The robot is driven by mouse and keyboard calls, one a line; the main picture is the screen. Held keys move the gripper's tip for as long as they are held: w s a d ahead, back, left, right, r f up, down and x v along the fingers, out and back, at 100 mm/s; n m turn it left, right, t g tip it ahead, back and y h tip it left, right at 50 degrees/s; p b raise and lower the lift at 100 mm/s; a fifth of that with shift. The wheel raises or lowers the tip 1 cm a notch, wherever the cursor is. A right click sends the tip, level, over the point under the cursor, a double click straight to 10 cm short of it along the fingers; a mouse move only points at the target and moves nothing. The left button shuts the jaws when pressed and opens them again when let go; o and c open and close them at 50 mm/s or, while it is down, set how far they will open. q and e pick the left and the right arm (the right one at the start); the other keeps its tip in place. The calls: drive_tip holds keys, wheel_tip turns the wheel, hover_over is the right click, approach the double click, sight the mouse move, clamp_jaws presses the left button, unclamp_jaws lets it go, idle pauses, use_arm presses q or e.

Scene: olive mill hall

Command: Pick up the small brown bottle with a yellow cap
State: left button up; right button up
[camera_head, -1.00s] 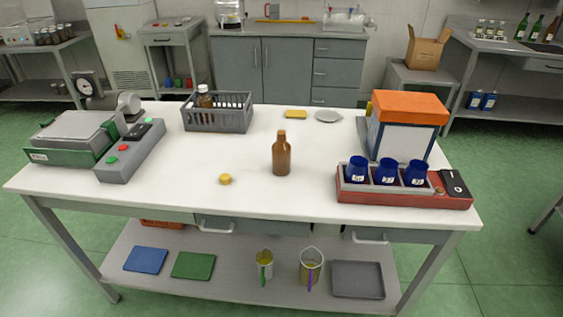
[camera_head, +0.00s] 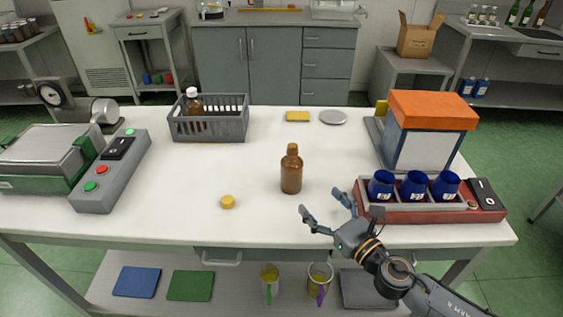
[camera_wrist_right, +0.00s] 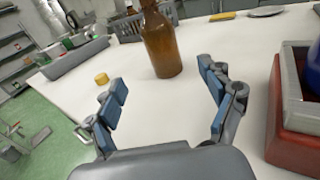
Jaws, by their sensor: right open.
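A brown bottle (camera_head: 291,172) stands upright near the middle of the white table. Its top looks brown; I see no yellow cap on it. A small round yellow cap (camera_head: 227,202) lies apart on the table, to the bottle's left. My right gripper (camera_head: 322,204) is open and empty, to the right and in front of the bottle, not touching it. In the right wrist view the bottle (camera_wrist_right: 162,48) stands beyond the open fingers, between their directions, with its top cut off. The yellow cap (camera_wrist_right: 101,78) shows there at left. My left gripper is not in view.
A grey crate (camera_head: 209,131) at the back left holds another brown bottle with a white cap. A red tray (camera_head: 405,213) with blue cups stands close to my right gripper. An orange-topped box (camera_head: 432,110) is behind it. A scale and button panel (camera_head: 112,172) stand at left.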

sight(298, 178)
drive_tip(key=x, duration=0.4)
drive_tip(key=shift+r+p, duration=0.3)
drive_tip(key=shift+p, duration=0.1)
drive_tip(key=x, duration=0.2)
drive_tip(key=shift+w+a+f, duration=0.2)
drive_tip(key=shift+w, duration=0.15)
drive_tip(key=shift+w+a, duration=0.2)
drive_tip(key=shift+w, duration=0.1)
drive_tip(key=shift+w+a, duration=0.25)
drive_tip(key=shift+w, duration=0.2)
drive_tip(key=x, duration=0.3)
drive_tip(key=shift+w+a+f, duration=0.1)
drive_tip(key=shift+w+f, duration=0.15)
drive_tip(key=shift+w, duration=0.15)
drive_tip(key=shift+w+a, duration=0.15)
drive_tip(key=shift+w, duration=0.1)
drive_tip(key=shift+c, duration=0.2)
drive_tip(key=shift+r, duration=0.1)
drive_tip(key=c, duration=1.6)
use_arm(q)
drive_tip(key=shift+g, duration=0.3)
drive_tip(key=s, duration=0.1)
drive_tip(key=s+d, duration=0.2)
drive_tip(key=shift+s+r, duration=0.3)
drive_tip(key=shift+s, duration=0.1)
